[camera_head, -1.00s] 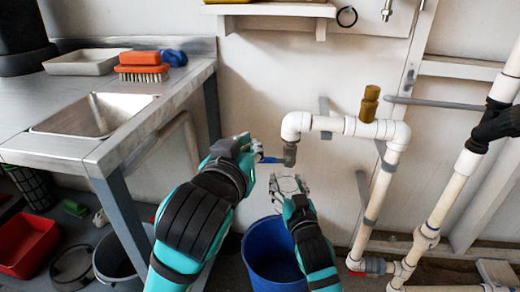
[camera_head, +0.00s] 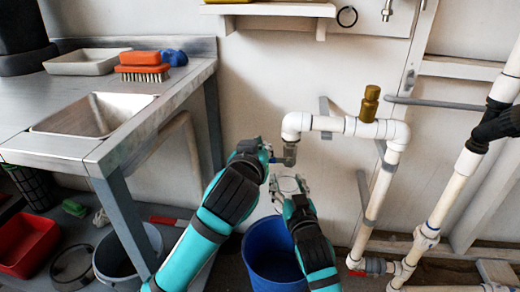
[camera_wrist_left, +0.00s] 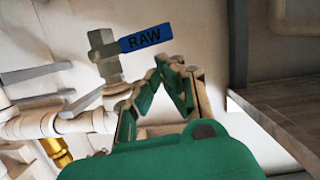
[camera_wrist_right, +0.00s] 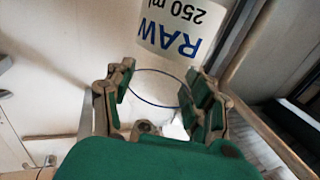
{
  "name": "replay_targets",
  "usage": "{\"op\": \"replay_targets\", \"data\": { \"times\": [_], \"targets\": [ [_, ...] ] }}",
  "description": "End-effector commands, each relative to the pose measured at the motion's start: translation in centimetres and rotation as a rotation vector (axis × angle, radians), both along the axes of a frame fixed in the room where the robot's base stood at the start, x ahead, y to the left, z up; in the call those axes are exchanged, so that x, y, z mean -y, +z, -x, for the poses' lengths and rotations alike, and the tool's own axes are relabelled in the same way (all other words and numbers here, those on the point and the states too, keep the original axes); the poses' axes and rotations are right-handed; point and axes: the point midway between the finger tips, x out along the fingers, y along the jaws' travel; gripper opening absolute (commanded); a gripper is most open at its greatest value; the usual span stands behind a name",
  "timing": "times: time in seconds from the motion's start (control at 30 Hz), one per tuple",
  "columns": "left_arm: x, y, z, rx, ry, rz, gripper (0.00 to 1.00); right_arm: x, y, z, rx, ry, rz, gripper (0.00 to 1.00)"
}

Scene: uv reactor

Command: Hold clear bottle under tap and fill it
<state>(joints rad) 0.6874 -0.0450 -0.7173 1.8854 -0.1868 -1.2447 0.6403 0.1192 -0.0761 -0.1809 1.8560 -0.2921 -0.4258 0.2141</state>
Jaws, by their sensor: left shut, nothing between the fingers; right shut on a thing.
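The tap (camera_head: 289,155) hangs from the left end of the white pipe. Its blue handle marked RAW (camera_wrist_left: 146,38) shows in the left wrist view, just beyond my left fingertips. My left gripper (camera_head: 268,152) is shut and empty beside the tap; its fingertips meet in the left wrist view (camera_wrist_left: 160,68). Whether they touch the handle is unclear. My right gripper (camera_head: 287,184) is shut on the clear bottle (camera_head: 291,185), held below the tap. I cannot see any water.
A blue bucket (camera_head: 272,258) stands on the floor under my right gripper. White pipes with a brass fitting (camera_head: 369,104) stand to the right. A metal bench with a sink (camera_head: 95,115) is on the left, with a grey bucket (camera_head: 128,258) beneath it.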

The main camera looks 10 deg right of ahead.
Motion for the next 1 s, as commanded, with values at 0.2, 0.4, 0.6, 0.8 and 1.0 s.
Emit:
{"op": "replay_targets", "data": {
  "times": [0.2,0.4,0.6,0.8,1.0],
  "targets": [
    [0.0,-0.5,0.0,0.000,0.000,0.000,0.00,0.0,0.0,0.0,0.001,0.000,0.000,0.22],
    [0.0,-0.5,0.0,-0.001,0.000,0.001,0.00,0.0,0.0,0.0,0.001,0.000,0.000,0.22],
    [-0.1,-1.3,0.1,-0.056,-0.002,0.175,0.00,0.0,0.0,0.0,0.001,0.000,0.000,0.22],
    [-0.6,-3.0,-0.1,-0.103,0.001,0.337,0.00,0.0,0.0,0.0,0.001,0.000,0.000,0.22],
    [-0.8,-3.7,-0.2,-0.095,0.000,0.328,0.00,0.0,0.0,0.0,0.001,0.000,0.000,0.22]
  ]
}}
